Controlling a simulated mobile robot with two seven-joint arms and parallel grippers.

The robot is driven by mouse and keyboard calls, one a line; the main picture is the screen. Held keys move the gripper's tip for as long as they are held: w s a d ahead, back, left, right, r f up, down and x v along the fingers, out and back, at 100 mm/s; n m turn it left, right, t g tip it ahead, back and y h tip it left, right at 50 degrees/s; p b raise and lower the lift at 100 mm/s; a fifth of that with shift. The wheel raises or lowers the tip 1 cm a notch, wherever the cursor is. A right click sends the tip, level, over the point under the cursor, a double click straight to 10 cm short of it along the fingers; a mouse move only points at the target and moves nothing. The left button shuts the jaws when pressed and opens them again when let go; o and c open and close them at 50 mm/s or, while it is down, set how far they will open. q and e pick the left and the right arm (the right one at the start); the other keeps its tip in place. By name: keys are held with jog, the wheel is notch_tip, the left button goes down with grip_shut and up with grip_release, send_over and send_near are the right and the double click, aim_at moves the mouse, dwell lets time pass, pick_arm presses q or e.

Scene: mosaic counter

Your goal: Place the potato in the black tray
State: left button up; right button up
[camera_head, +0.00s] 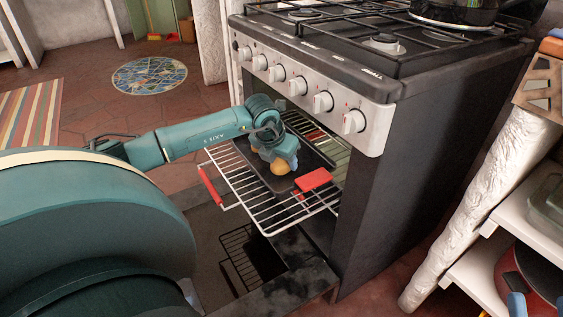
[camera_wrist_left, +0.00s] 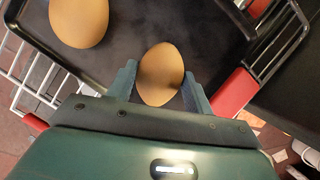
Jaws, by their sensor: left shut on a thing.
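In the left wrist view my left gripper (camera_wrist_left: 160,92) is shut on a brown potato (camera_wrist_left: 160,72), one finger on each side of it. The held potato is over the black tray (camera_wrist_left: 205,20); whether it touches the tray is hard to tell. A second potato (camera_wrist_left: 78,20) lies on the tray at the upper left of that view. In the head view the black tray (camera_head: 317,160) rests on the pulled-out oven rack, and my left gripper (camera_head: 281,160) is above it with a potato (camera_head: 280,167) showing below. My right gripper is not in view.
The wire rack (camera_head: 265,212) sticks out of the stove, with a red grip (camera_head: 210,187) at its left and another red piece (camera_head: 313,179) by the tray. The open oven door (camera_head: 285,300) is below. The stove front with knobs (camera_head: 297,86) rises behind. White shelves (camera_head: 520,215) stand at right.

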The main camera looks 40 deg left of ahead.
pick_arm(q)
jog(key=shift+w, duration=0.1)
jog(key=shift+f, duration=0.1)
jog(key=o, duration=1)
jog(key=shift+o, duration=0.2)
